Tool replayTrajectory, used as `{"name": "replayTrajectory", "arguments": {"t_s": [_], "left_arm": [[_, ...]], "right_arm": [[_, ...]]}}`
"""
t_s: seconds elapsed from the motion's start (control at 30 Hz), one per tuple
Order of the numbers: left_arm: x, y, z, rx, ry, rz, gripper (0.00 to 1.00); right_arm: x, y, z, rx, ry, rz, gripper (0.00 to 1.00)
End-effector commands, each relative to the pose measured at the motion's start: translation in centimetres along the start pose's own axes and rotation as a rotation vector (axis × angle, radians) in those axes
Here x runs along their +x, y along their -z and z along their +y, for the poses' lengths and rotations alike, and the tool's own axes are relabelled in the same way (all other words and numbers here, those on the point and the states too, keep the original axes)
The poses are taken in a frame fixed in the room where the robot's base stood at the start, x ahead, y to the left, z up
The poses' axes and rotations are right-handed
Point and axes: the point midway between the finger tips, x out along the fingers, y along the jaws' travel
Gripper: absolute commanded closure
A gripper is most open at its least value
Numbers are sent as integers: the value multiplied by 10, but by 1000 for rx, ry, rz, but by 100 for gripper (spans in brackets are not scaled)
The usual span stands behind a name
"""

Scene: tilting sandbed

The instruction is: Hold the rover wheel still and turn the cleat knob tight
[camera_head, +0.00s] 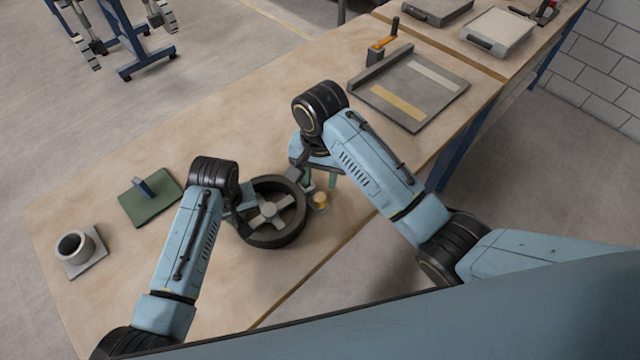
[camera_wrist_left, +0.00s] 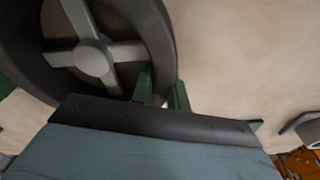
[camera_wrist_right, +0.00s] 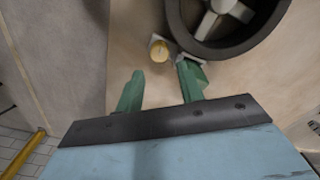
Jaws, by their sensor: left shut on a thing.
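The rover wheel (camera_head: 299,219), a dark ring with a grey cross of spokes, lies flat on the bench; it also shows in the left wrist view (camera_wrist_left: 158,32) and the right wrist view (camera_wrist_right: 225,48). My left gripper (camera_wrist_left: 162,88) is shut on the wheel's rim, one finger on each side of it. The cleat knob (camera_head: 320,198), small and yellow, stands beside the wheel on its right; it also shows in the right wrist view (camera_wrist_right: 159,50). My right gripper (camera_wrist_right: 160,82) is open and empty. The knob is just beyond its fingertips, between their lines, apart from both.
A green pad with a blue upright handle (camera_head: 150,204) and a grey cup on a square plate (camera_head: 78,248) are at the left. A grey tray (camera_head: 413,92) and an orange-handled clamp (camera_head: 380,48) are farther back. The bench's front edge runs close to the knob.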

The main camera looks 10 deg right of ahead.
Motion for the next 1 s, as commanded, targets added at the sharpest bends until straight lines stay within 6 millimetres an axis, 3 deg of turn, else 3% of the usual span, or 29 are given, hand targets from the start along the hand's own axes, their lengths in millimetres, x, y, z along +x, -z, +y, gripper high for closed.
{"name": "replayTrajectory", "arguments": {"t_s": [0.4,0.53,0.77,1.0], "left_arm": [[0,0,0,0,-1,1,100],[0,0,0,0,-1,1,100],[0,0,0,0,-1,1,100],[0,1,0,-1,-1,1,100]], "right_arm": [[-6,1,-1,1,2,4,62],[-6,12,-7,9,31,57,62],[-19,71,-40,21,184,349,62],[-63,135,-82,-50,396,726,62]]}}
